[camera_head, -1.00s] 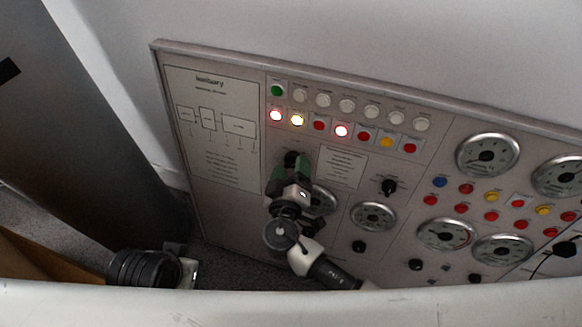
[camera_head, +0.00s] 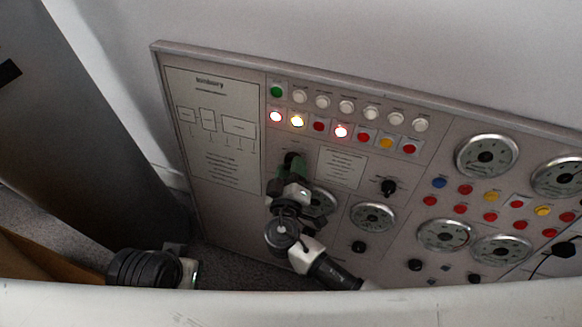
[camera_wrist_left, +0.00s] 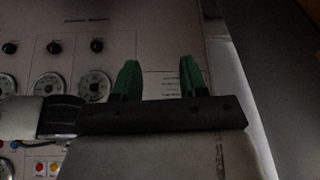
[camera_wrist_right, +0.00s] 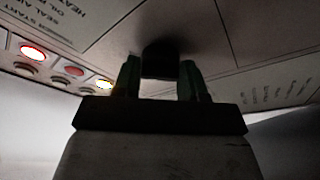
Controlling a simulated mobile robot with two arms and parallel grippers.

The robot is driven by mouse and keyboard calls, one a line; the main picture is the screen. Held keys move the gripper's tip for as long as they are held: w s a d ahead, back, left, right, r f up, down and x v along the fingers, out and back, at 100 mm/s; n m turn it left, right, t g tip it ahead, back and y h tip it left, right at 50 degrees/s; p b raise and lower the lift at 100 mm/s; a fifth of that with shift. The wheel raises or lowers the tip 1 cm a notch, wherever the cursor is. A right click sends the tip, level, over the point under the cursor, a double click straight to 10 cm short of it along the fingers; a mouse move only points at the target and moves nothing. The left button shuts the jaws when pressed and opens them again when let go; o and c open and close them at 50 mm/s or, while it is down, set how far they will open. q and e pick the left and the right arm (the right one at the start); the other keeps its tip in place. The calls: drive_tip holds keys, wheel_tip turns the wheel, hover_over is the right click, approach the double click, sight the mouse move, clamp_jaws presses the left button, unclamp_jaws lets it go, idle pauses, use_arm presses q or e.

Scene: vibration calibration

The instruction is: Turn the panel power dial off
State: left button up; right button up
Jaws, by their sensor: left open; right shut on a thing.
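A grey control panel (camera_head: 225,225) stands against the wall. A black dial (camera_head: 293,158) sits on its left part, below the row of lit buttons. My right gripper (camera_head: 292,170) with green fingers is shut on this dial. In the right wrist view the dark dial (camera_wrist_right: 160,60) is between the fingertips (camera_wrist_right: 160,75); its pointer and marks are too dark to read. My left gripper (camera_wrist_left: 158,78) is open and empty in the left wrist view, with the panel behind it. In the head view only part of the left arm shows, at the lower left.
A gauge (camera_head: 373,216) and another black knob (camera_head: 389,187) lie to the right. A dark upright surface (camera_head: 110,150) borders the left side. Carpet shows below the panel.

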use_arm(q)
wheel_tip(320, 180, down, 19)
drive_tip(key=g+p, duration=0.1)
drive_tip(key=p, duration=0.6)
drive_tip(key=s+a+f+p, duration=0.1)
drive_tip(key=s+f+p, duration=0.2)
drive_tip(key=s, duration=0.5)
drive_tip(key=s+a+f+g+p, duration=0.1)
drive_tip(key=s+f+p, duration=0.3)
drive_tip(key=s, duration=0.5)
drive_tip(key=shift+a+f+g+p, duration=0.3)
drive_tip(key=shift+a+p, duration=0.1)
drive_tip(key=shift+p, duration=0.25)
use_arm(e)
drive_tip(key=n+g, duration=0.1)
drive_tip(key=n, duration=0.4)
drive_tip(key=n+g, duration=0.1)
drive_tip(key=n, duration=0.5)
drive_tip(key=n+g, duration=0.2)
drive_tip(key=n, duration=0.4)
drive_tip(key=shift+r, duration=0.4)
use_arm(q)
drive_tip(key=shift+s, duration=0.1)
